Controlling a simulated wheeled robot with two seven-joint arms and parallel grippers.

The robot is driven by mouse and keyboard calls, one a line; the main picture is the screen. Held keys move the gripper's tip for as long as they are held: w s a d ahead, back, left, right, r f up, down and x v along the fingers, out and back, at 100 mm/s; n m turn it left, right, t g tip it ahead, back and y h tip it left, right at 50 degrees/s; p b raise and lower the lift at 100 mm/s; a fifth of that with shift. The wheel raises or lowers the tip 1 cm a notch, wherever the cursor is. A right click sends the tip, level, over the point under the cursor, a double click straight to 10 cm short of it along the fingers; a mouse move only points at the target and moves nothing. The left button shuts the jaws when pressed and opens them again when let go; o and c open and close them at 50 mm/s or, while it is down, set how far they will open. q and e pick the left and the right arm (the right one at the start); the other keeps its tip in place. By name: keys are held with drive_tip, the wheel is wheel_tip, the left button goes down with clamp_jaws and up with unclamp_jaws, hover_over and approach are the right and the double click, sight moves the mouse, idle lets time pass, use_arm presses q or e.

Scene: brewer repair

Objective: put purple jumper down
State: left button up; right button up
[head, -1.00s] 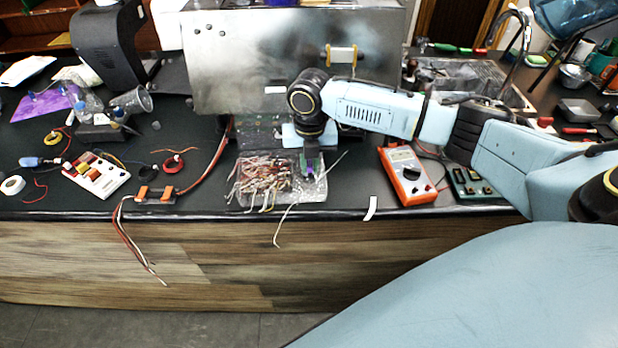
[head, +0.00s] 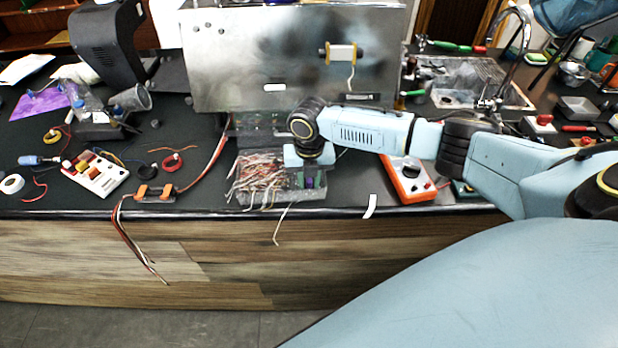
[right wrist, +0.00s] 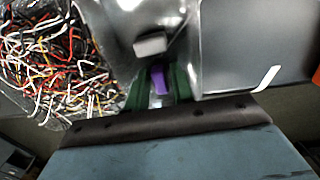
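The purple jumper (right wrist: 160,80) is a small block between the green fingers of my right gripper (right wrist: 160,88) in the right wrist view. The fingers look closed on its two sides. In the head view the right gripper (head: 311,178) points down over the right part of a clear plastic tray (head: 285,201), and only a bit of purple shows there. I cannot tell whether the jumper touches the tray. A pale grey block (right wrist: 150,43) lies just beyond the jumper. My left gripper is not in view.
Loose coloured wires (head: 262,172) fill the tray's left part. An orange multimeter (head: 408,186) stands to the right, partly behind my arm. A metal box (head: 250,60) stands behind the tray. A white strip (head: 370,206) lies at the bench's front edge.

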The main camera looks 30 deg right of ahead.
drive_tip(key=shift+o, duration=0.7)
drive_tip(key=shift+r, duration=0.3)
wheel_tip(320, 180, up, 12)
drive_tip(key=shift+f, duration=0.1)
idle(0.8)
